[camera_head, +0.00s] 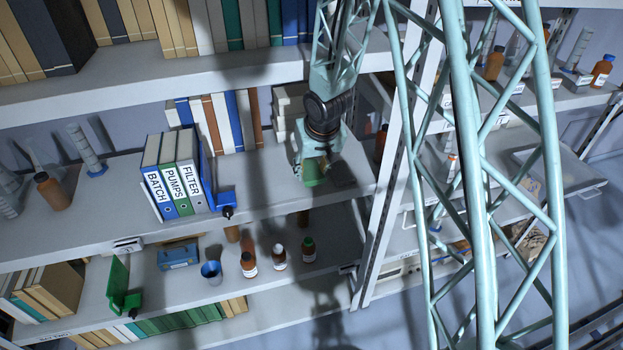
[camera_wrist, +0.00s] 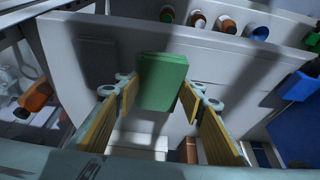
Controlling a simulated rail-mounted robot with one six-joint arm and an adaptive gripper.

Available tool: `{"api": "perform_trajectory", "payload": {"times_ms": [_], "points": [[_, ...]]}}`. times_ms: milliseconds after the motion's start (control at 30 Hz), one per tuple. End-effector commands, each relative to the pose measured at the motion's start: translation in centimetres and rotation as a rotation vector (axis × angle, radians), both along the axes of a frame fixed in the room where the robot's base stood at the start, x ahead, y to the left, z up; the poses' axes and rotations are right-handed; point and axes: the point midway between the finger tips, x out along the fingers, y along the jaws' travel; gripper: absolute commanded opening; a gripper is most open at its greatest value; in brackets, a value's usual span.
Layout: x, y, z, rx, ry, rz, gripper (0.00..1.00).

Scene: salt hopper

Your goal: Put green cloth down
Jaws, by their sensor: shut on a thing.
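The green cloth (camera_head: 313,172) is a folded, block-like bundle above the middle shelf board (camera_head: 275,190), right of the labelled binders. In the wrist view the green cloth (camera_wrist: 162,82) sits between the yellow-padded fingers of my gripper (camera_wrist: 160,98). My gripper (camera_head: 316,155) points down at the shelf and is shut on the cloth. A dark patch, apparently a shadow, lies on the board beside the cloth. I cannot tell whether the cloth touches the board.
Binders (camera_head: 172,175) marked BATCH, PUMPS and FILTER stand left, with a blue holder (camera_head: 222,197) beside them. A brown bottle (camera_head: 381,142) stands right, near the shelf upright (camera_head: 385,200). Brown bottles (camera_head: 279,255) and a blue cup (camera_head: 211,272) stand on the shelf below. Board between binders and gripper is clear.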

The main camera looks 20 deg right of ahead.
Motion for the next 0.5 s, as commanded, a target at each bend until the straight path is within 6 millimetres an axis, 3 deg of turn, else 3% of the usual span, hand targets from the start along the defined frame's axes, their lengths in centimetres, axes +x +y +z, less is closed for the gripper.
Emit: {"api": "perform_trajectory", "payload": {"times_ms": [500], "points": [[-0.1, 0.0, -3.3, 0.0, 0.002, 0.0, 0.23]]}}
